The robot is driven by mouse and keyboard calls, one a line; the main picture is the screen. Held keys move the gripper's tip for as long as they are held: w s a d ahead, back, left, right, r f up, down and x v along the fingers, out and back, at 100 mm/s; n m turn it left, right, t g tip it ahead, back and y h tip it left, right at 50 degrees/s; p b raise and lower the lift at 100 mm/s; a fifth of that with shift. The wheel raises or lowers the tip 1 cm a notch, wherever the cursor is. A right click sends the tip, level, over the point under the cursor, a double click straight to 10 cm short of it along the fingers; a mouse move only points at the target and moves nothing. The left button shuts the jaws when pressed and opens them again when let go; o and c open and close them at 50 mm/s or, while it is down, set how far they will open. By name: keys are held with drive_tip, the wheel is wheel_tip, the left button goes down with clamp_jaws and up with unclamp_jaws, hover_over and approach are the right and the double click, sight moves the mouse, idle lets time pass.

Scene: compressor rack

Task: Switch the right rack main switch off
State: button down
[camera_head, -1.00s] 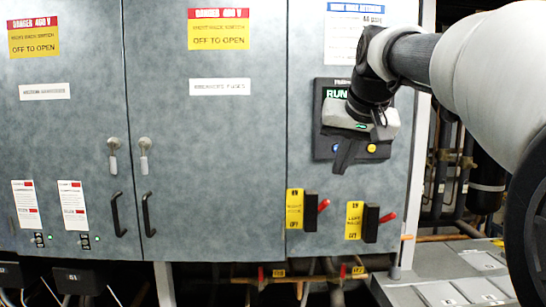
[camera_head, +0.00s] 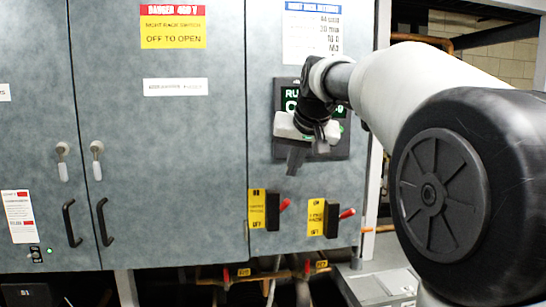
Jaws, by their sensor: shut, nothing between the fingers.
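Two rotary main switches with black bodies and red levers sit low on the right cabinet panel. The left switch (camera_head: 272,211) has a yellow label (camera_head: 257,209) beside it, and the right switch (camera_head: 332,220) has a yellow label (camera_head: 316,216) too. The small label print is too blurred to tell surely which rack each serves. Both red levers, left (camera_head: 285,205) and right (camera_head: 347,213), point right and slightly up.
Grey cabinet doors (camera_head: 180,200) with black handles (camera_head: 103,222) fill the left. Pipes with red valve handles (camera_head: 307,267) run below the panel. A grey box (camera_head: 385,285) stands low at the right. My arm covers the right side.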

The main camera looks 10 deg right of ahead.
sight(284, 206)
drive_tip(key=f, duration=0.5)
drive_tip(key=shift+a+f, duration=0.1)
drive_tip(key=shift+a, duration=0.3)
drive_tip(key=shift+f, duration=0.25)
